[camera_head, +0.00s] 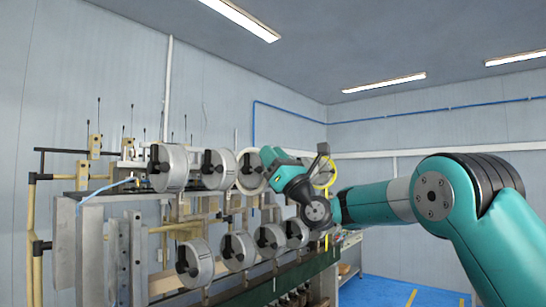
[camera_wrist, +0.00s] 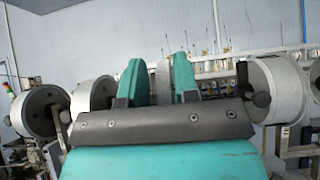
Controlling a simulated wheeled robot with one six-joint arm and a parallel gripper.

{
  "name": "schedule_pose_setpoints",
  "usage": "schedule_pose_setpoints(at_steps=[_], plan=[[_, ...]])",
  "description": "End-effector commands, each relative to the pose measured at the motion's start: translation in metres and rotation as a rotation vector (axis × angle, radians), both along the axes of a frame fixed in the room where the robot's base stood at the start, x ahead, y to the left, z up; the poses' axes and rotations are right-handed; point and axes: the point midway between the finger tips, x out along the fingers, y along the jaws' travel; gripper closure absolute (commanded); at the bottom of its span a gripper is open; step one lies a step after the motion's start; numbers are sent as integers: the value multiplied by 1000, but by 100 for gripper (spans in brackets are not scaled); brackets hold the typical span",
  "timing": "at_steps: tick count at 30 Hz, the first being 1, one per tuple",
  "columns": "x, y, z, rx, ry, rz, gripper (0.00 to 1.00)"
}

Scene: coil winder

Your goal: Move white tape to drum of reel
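In the head view my gripper (camera_head: 270,160) is at the upper row of reels, its teal fingers beside the third reel (camera_head: 250,172), which has a pale rim. In the wrist view my gripper's two teal fingers (camera_wrist: 160,82) point away and stand apart. A grey, upright strip (camera_wrist: 161,82) fills the gap between them. I cannot tell whether it is a tape held edge-on or something behind. No white tape can be made out for certain. Reel drums show at left (camera_wrist: 90,93) and right (camera_wrist: 275,88) of the fingers. My arm hides part of the upper row.
The winder carries an upper row of grey drums (camera_head: 170,167) and a lower row (camera_head: 195,262), close together. A yellow ring (camera_head: 331,165) is just right of my gripper. Thin upright rods stand behind. Blue floor (camera_head: 390,290) lies open at lower right.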

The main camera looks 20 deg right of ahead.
Motion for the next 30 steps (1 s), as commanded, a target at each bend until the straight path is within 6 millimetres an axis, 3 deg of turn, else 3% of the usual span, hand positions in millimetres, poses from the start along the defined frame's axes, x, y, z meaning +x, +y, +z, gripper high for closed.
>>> schedule_pose_setpoints(at_steps=[13, 30], plan=[[0, 0, -1, 0, 0, 0, 72], [-20, -15, -25, -1, 0, -1, 72]])
